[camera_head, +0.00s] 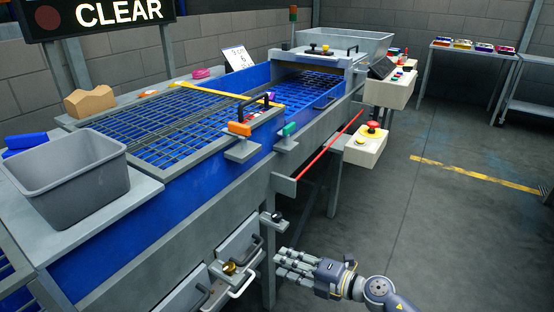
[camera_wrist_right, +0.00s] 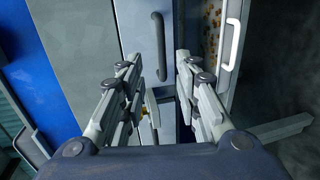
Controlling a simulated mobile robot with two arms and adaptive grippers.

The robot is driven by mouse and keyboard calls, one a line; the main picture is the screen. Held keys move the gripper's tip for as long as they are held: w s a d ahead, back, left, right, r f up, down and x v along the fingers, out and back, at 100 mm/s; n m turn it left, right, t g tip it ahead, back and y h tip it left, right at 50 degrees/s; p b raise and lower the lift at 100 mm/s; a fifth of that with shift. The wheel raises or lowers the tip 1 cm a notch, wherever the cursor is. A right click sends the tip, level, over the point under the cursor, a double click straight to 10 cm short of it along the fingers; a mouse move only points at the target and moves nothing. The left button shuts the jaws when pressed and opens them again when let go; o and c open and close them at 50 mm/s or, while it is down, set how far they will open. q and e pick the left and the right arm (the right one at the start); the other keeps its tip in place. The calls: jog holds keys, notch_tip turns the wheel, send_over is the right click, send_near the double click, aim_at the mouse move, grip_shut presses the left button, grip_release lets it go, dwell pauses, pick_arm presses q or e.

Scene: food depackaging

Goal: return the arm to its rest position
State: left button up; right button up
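My right gripper (camera_head: 284,262) reaches in from the lower right in the head view. It is beside the lower cabinet panels of the blue and grey machine (camera_head: 215,190). In the right wrist view the fingers of this gripper (camera_wrist_right: 158,62) stand apart, with nothing seen held between them. A dark handle (camera_wrist_right: 158,45) on a grey panel lies beyond the fingertips. A white handle (camera_wrist_right: 230,45) is on a panel to their right. Contact with the panels cannot be told. My left gripper is in neither view.
Grey bin (camera_head: 70,180) stands on the machine's left end. A red rod (camera_head: 330,146) and an emergency-stop box (camera_head: 366,146) stick out on the machine's right side. Open floor (camera_head: 450,230) lies to the right, with a yellow line. Tables with coloured trays stand far back.

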jog(key=s+d+f+m+t+h, duration=0.3)
jog(key=d+f+m+t+h, duration=0.35)
jog(key=d+m+h, duration=0.85)
jog(key=s+d+f+m+g+y, duration=0.1)
jog(key=s+f+m+g, duration=0.4)
jog(key=s+f+m, duration=0.35)
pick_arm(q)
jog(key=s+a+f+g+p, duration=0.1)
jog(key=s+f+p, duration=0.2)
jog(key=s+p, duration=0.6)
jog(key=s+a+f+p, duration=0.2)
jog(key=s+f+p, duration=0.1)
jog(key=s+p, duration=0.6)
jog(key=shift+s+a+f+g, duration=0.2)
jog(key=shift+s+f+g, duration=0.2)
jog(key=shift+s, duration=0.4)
pick_arm(e)
jog(key=s+d+f+m+g, duration=0.1)
jog(key=s+f+g, duration=0.2)
jog(key=s, duration=1)
jog(key=s+d+f+m+g, duration=0.1)
jog(key=s+f+g, duration=0.2)
jog(key=s+f, duration=0.4)
jog(key=s+d+f+m+g+y, duration=0.1)
jog(key=s+f+g, duration=0.2)
jog(key=s, duration=1.5)
notch_tip(320, 180, down, 3)
jog(key=shift+s+f, duration=0.1)
jog(key=shift+s, duration=0.3)
